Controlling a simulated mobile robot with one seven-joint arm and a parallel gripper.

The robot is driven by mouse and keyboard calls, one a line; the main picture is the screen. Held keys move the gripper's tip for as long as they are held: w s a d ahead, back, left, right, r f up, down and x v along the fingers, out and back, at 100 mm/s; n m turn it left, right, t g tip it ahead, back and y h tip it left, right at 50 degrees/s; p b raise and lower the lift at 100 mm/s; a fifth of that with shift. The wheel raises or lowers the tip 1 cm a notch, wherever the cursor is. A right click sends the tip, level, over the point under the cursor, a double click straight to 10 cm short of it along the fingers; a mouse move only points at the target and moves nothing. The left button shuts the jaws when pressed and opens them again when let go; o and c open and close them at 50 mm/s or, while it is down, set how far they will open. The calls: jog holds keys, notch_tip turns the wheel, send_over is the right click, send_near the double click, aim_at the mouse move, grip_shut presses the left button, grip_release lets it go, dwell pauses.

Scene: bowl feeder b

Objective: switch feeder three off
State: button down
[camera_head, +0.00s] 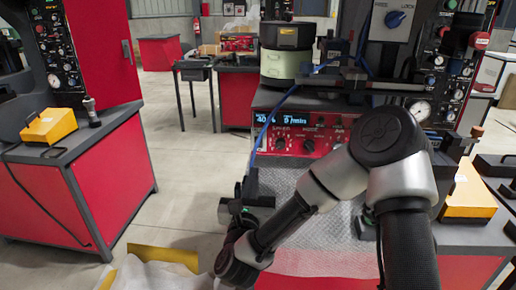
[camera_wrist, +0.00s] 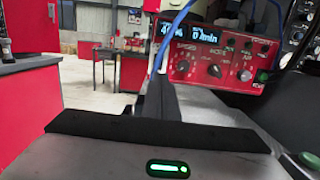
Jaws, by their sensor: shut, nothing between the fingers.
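A red feeder control box with a lit blue-white display stands on the bench in the head view (camera_head: 290,147) and the wrist view (camera_wrist: 190,62). Its front has several dark knobs, one paler knob, and a small green-lit part (camera_wrist: 262,76) at the right end in the wrist view. The display seems to show 40 and a per-minute figure; no feeder number is legible. My gripper (camera_head: 250,187) is shut and empty, before and below the box's left part, apart from it. In the wrist view its dark fingers (camera_wrist: 157,88) point toward the box's left side.
A pale-green and black bowl unit (camera_head: 286,62) stands behind the box. A blue cable (camera_head: 268,125) hangs across the box's left side. A yellow box (camera_head: 468,195) lies at right, and another (camera_head: 48,127) on the left red cabinet. Open floor (camera_head: 180,175) lies between the benches.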

aim_at(260, 138)
jog(key=shift+w, duration=0.1)
jog(key=w, duration=0.4)
jog(key=w+r, duration=0.1)
jog(key=w, duration=0.8)
jog(key=shift+w+d+r+b, duration=0.2)
jog(key=shift+w+r+b, duration=0.1)
jog(key=shift+w, duration=0.1)
jog(key=shift+w+d+b, duration=0.1)
jog(key=shift+w+b, duration=0.15)
jog(key=shift+b, duration=0.6)
jog(key=shift+r, duration=0.55)
